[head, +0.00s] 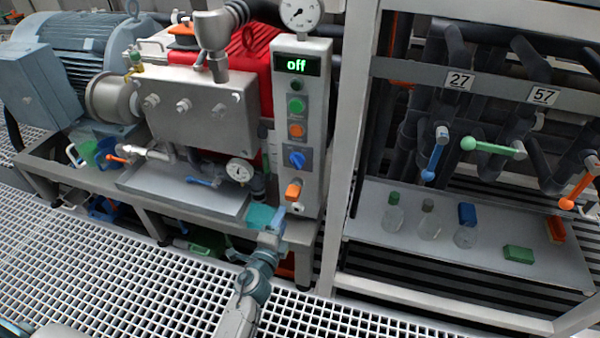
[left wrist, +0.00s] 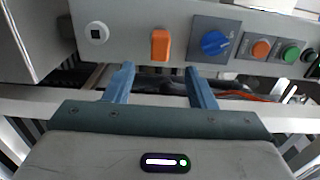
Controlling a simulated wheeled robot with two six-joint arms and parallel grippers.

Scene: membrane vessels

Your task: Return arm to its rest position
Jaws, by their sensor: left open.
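My left gripper (head: 274,221) is in front of the lower end of the grey control panel (head: 311,187). In the left wrist view its two blue fingers (left wrist: 160,85) are apart with nothing between them. An orange switch (left wrist: 160,45) on the panel lies just beyond the fingertips, apart from them as far as I can tell; it also shows in the head view (head: 293,191). A blue knob (left wrist: 215,43) sits beside it. The panel's display (head: 296,65) reads "off". My right gripper is not in view.
A pump with a blue motor (head: 85,50) stands on the frame at left. A grey shelf (head: 375,225) at right holds bottles and loose caps or blocks. Valve handles, one of them green (head: 490,147), hang above it. A white grating floor (head: 110,270) lies in front.

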